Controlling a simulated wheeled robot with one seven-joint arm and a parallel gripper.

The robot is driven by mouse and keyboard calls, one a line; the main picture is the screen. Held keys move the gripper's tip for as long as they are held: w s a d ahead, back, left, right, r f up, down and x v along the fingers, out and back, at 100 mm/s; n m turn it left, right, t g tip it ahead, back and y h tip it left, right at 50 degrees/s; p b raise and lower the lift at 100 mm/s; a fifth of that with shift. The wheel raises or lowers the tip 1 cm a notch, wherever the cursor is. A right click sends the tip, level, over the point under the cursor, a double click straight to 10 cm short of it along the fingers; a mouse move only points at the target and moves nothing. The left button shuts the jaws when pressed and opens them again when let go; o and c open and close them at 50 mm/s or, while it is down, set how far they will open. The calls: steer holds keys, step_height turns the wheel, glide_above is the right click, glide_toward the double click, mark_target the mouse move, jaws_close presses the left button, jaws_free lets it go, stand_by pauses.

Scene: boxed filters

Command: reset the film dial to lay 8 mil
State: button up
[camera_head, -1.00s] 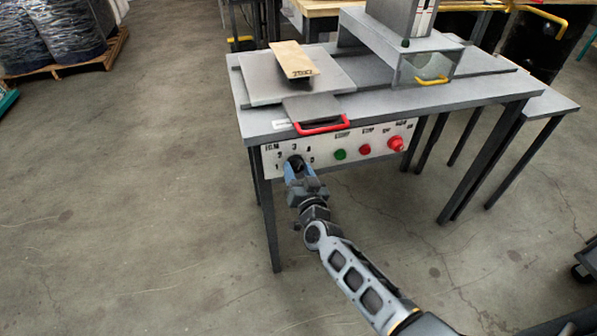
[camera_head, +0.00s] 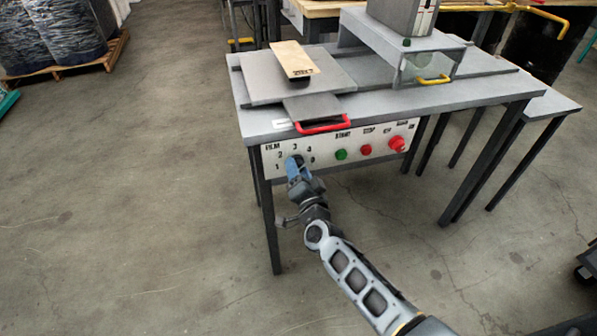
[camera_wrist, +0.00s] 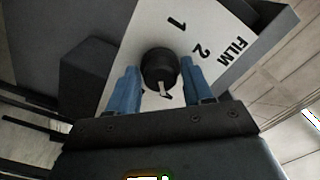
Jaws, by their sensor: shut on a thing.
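The film dial is a black round knob (camera_wrist: 158,66) with a pale pointer mark, on the left of the white control panel (camera_head: 375,153). My gripper (camera_head: 294,164) reaches it from the front. In the wrist view its two blue fingers (camera_wrist: 160,76) are closed on opposite sides of the knob. The pointer mark faces the bottom of that view, towards my gripper's body and away from the printed 1 and 2. The other numbers are hidden there. In the head view, numbers 1 to 5 ring the dial, and my gripper covers much of the knob.
Right of the dial are a green button (camera_head: 341,155), a red button (camera_head: 365,150) and a larger red knob (camera_head: 397,143). A red handle (camera_head: 322,126) juts out above the panel.

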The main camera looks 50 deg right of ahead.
stand_by(0.3)
steer(key=o, duration=0.8)
steer(key=shift+o, duration=0.2)
steer(key=shift+s, duration=0.1)
steer(key=v, duration=0.7)
steer(key=shift+s+a, duration=0.2)
steer(key=shift+s, duration=0.1)
steer(key=s+a+r+n+t+y, duration=0.1)
steer(key=s+a+r+n+y, duration=0.1)
steer(key=s+a+n, duration=0.35)
steer(key=s+a+r+n+y, duration=0.2)
steer(key=s+a+y, duration=0.1)
steer(key=s+a, duration=0.55)
steer(key=s+a+r+n+y, duration=0.2)
steer(key=s+r+n, duration=0.2)
steer(key=s+r, duration=0.3)
steer(key=s+a+r+n+g+y, duration=0.1)
steer(key=s+r+n, duration=0.4)
steer(key=s, duration=0.5)
steer(key=shift+a+r+y, duration=0.7)
steer(key=shift+r+y, duration=0.25)
steer(key=shift+y, duration=0.05)
